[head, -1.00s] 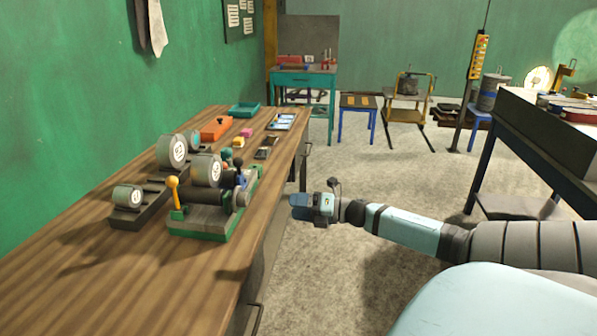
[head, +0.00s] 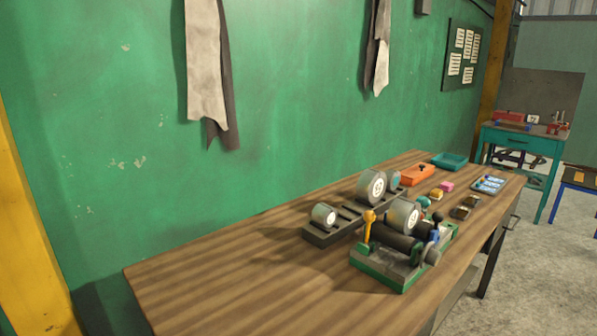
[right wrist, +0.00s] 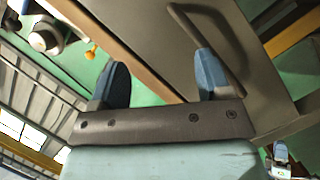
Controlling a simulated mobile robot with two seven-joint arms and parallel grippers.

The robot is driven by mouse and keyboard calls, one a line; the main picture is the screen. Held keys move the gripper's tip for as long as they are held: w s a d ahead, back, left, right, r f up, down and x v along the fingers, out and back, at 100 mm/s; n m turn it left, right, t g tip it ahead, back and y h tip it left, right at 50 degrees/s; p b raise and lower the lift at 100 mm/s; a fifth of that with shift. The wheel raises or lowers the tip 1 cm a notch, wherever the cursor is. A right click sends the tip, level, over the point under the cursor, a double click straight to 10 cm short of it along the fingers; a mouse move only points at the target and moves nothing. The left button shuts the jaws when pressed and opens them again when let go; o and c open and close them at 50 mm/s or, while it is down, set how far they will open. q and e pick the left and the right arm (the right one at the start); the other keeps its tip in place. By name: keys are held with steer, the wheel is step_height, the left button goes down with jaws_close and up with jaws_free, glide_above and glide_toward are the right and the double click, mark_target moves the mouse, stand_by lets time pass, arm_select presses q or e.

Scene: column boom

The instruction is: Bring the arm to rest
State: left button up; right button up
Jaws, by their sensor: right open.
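My right gripper (right wrist: 158,85) shows in the right wrist view, with two blue fingertips spread apart and nothing between them. Beyond the fingers are the bench's edge and a grey panel (right wrist: 165,40) with a dark handle. The right arm and gripper are out of the head view now. In the head view, a wooden bench (head: 230,290) runs along the green wall. On it stands a green-based machine (head: 385,267) with a yellow-knobbed lever (head: 369,217).
A dark rack (head: 322,234) with grey-white wheels sits behind the machine. An orange box (head: 417,175), a teal tray (head: 450,161) and small blocks lie farther along. The near bench top is bare. A teal table (head: 522,143) stands at the back right.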

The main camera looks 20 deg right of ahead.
steer(key=s+a+f+m+g, duration=0.2)
steer(key=s+a+m, duration=0.25)
steer(key=a, duration=0.65)
steer(key=s+a+f+m+g, duration=0.2)
steer(key=s+a+m, duration=0.25)
steer(key=a, duration=0.55)
arm_select(q)
step_height(320, 180, up, 15)
steer(key=s+a+p, duration=0.1)
steer(key=p, duration=1.7)
steer(key=shift+a+f+p, duration=0.15)
steer(key=shift+f+p, duration=0.05)
steer(key=shift+p, duration=0.1)
arm_select(e)
step_height(320, 180, up, 15)
steer(key=m, duration=0.1)
steer(key=shift+s+a+f+y, duration=0.15)
steer(key=shift+s+a+y, duration=0.2)
steer(key=shift+s+y, duration=0.1)
arm_select(q)
steer(key=shift+r, duration=0.15)
